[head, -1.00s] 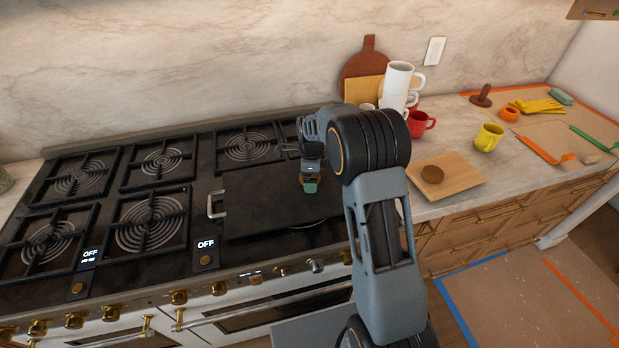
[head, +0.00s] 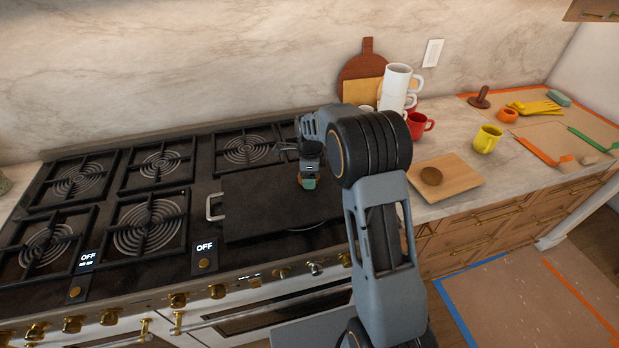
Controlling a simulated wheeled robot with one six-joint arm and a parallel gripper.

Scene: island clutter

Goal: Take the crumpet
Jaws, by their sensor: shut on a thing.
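My gripper (head: 309,183) points down over the dark griddle plate (head: 250,205) on the right part of the stove. A round brown bun-like piece (head: 431,176) lies on a wooden board (head: 460,180) on the counter, well to the right of my gripper.
Burner grates (head: 150,222) fill the stove's left side. White mugs (head: 397,82), a red mug (head: 416,125) and a yellow mug (head: 487,139) stand on the right counter. A round wooden board (head: 364,70) leans on the wall. My arm hides the counter's left end.

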